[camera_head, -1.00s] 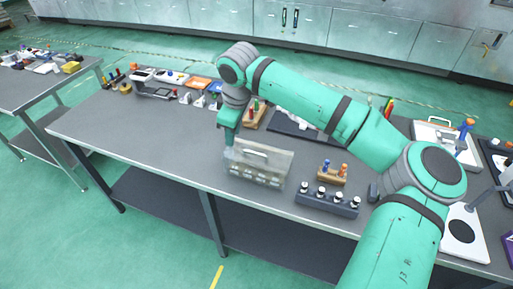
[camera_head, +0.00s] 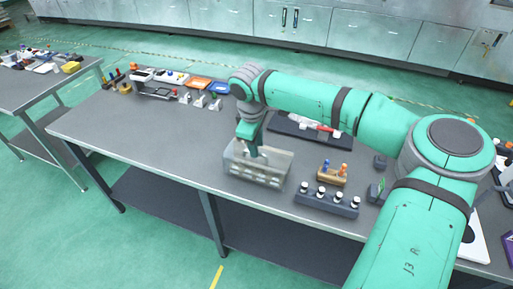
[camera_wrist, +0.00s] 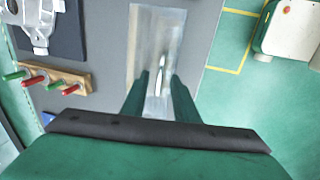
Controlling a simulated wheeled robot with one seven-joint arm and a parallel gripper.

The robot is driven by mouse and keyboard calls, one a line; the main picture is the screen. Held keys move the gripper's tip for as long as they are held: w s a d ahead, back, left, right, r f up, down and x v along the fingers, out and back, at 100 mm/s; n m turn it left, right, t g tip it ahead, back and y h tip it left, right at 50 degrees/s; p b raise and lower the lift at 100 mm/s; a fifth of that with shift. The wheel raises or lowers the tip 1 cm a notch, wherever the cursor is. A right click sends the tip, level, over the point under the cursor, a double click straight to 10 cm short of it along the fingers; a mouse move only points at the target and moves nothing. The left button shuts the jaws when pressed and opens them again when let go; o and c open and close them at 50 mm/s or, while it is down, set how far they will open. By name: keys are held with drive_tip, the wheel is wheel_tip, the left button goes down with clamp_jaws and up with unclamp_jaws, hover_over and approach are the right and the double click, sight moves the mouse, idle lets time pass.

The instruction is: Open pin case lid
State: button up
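The pin case (camera_head: 238,170) is a clear box near the front edge of the grey bench, with several light pieces dimly visible inside. In the wrist view its clear top (camera_wrist: 158,22) lies beneath my gripper, with a slim pale handle (camera_wrist: 162,80) on it. My gripper (camera_head: 258,153) points down at the case's top. In the wrist view my gripper's two green fingers (camera_wrist: 160,88) are apart, one on each side of the handle, with a gap showing. The head view hides most of the handle behind my gripper, and I cannot tell whether the lid is raised.
A dark block with several white-topped pins (camera_head: 327,199) stands right of the case. Behind it is a small wooden block with blue and orange pins (camera_head: 332,175). A dark tray (camera_head: 285,127) lies farther back. The bench left of the case is clear.

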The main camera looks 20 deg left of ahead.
drive_tip(key=shift+w+f, duration=0.2)
drive_tip(key=shift+f, duration=0.65)
clamp_jaws()
idle(0.9)
